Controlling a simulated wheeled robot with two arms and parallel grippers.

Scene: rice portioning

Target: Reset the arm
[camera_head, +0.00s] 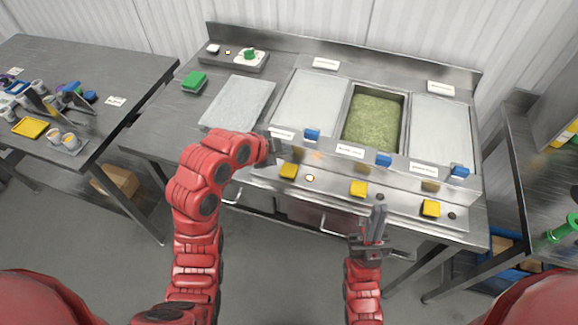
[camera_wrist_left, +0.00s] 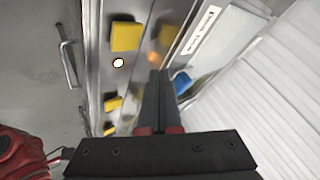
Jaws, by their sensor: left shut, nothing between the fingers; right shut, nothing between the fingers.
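My left arm comes in from the left in the head view, bent at the elbow. Its gripper (camera_head: 272,158) is in front of the counter's left part, near the front panel, and is shut and empty. In the left wrist view the left gripper (camera_wrist_left: 158,78) shows its two fingers together with nothing between them. My right gripper (camera_head: 378,212) points up toward the counter's front edge, right of the middle, shut and empty.
The steel counter (camera_head: 160,130) holds covered wells and one open well of green food (camera_head: 374,120). A side table (camera_head: 130,70) with cups stands left, another table right.

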